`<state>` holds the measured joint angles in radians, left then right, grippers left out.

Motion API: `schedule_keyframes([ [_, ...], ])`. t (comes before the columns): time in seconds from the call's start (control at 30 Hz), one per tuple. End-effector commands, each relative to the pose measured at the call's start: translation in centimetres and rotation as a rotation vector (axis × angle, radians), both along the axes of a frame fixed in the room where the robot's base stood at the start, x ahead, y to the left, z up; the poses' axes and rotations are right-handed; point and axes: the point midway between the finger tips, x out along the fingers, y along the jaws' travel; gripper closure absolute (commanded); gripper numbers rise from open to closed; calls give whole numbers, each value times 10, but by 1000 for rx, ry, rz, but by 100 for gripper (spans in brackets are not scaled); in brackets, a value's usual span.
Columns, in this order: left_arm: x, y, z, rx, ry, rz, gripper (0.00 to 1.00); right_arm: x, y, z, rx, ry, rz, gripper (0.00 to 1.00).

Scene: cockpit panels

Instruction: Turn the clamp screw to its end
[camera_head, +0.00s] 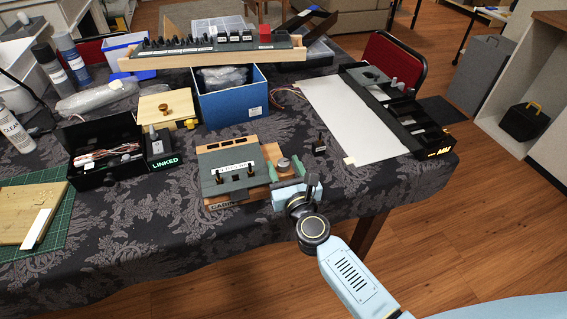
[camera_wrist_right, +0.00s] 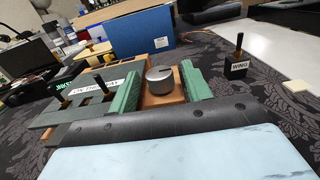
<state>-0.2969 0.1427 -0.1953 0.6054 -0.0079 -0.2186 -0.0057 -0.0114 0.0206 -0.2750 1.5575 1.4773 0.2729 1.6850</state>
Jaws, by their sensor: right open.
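A silver round knob (camera_head: 283,162), which looks like the clamp screw, stands on a wooden block at the right side of a small grey panel (camera_head: 222,185) with switches. In the right wrist view the knob (camera_wrist_right: 160,80) is upright, with a dark line across its top. My right gripper (camera_head: 285,170) reaches it from the table's front edge. Its green fingers (camera_wrist_right: 160,88) are open, one on each side of the knob, with visible gaps. Whether the fingertips are level with the knob is hard to tell. My left gripper is in neither view.
A small black switch block (camera_head: 319,146) marked WING stands right of the gripper. A blue box (camera_head: 230,105) is behind the panel, and a black tray (camera_head: 100,155) is at left. A white sheet (camera_head: 350,115) and black rack (camera_head: 400,110) lie to the right.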

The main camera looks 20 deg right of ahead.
Motion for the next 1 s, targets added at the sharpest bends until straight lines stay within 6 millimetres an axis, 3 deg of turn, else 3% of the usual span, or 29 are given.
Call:
schedule_keyframes([
  [0.2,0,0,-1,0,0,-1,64,13,0,0,1,1,0,51],
  [0.47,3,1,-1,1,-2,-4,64,14,0,0,1,1,0,51],
  [0.8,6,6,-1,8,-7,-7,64,14,0,0,0,1,0,95],
  [1.0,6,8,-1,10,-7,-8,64,13,0,0,0,1,5,94],
])
